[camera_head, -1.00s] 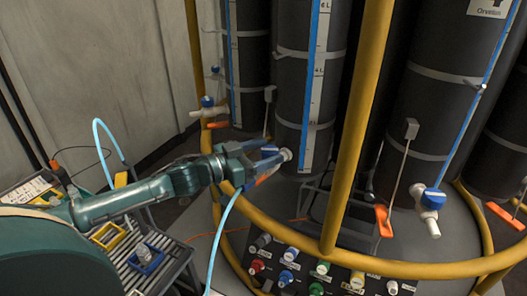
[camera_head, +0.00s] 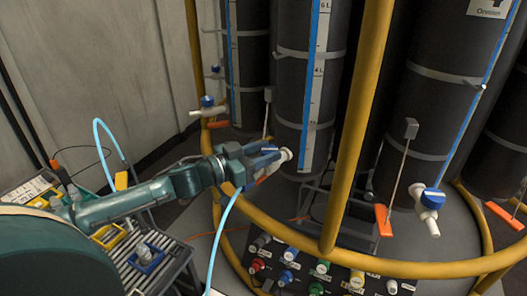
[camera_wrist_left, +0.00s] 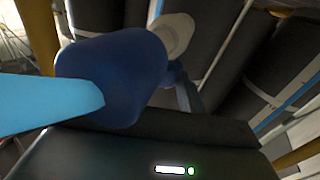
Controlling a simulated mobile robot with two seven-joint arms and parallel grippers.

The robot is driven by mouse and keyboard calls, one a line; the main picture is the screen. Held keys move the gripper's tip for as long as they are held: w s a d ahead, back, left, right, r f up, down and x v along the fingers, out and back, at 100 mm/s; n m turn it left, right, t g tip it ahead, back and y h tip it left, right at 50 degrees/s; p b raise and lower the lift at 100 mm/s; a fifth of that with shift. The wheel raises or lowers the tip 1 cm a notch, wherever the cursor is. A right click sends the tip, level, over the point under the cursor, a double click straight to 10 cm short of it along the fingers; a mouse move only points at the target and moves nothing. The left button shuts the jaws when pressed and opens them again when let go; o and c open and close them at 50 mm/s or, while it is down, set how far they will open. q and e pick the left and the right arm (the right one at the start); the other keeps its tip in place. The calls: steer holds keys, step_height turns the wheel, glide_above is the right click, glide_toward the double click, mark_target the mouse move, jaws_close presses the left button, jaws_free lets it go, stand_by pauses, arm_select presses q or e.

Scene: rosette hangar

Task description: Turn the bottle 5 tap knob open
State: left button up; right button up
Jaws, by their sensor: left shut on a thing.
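My left gripper (camera_head: 268,160) reaches in from the left and is shut at the tap in front of the middle dark bottle (camera_head: 292,95). In the left wrist view the blue tap knob (camera_wrist_left: 112,78) fills the middle, close to the dark gripper body, and appears to be what the gripper holds. The white tap body (camera_wrist_left: 173,32) shows just beyond it. In the head view the tap's white end (camera_head: 286,155) sticks out past the fingertips, and the fingers mostly hide the knob. I cannot read a bottle number. My right gripper is not in view.
A yellow rail frame (camera_head: 350,130) stands just right of the gripper. A similar tap with a blue knob (camera_head: 433,198) is on the right bottle, another (camera_head: 207,101) at the left. A panel of coloured knobs (camera_head: 320,272) is below. A light-blue hose (camera_head: 222,225) hangs under my arm.

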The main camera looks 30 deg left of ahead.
arm_select(q)
steer(key=n+y, duration=0.1)
steer(key=y, duration=0.1)
steer(key=n+t+y+p, duration=0.1)
steer(key=y, duration=0.1)
steer(key=n+t+y, duration=0.1)
steer(key=n+y, duration=0.1)
steer(key=shift+s+d+p, duration=0.15)
steer(key=shift+d+p, duration=0.15)
steer(key=shift+d, duration=0.05)
steer(key=n+y, duration=0.2)
steer(key=y, duration=0.1)
steer(key=shift+d+f, duration=0.1)
steer(key=shift+d, duration=0.05)
steer(key=shift+d+n+y+b, duration=0.1)
steer(key=shift+n+y+b, duration=0.8)
steer(key=shift+y, duration=0.7)
steer(key=shift+n+y, duration=0.3)
steer(key=o, duration=1)
steer(key=shift+s, duration=0.1)
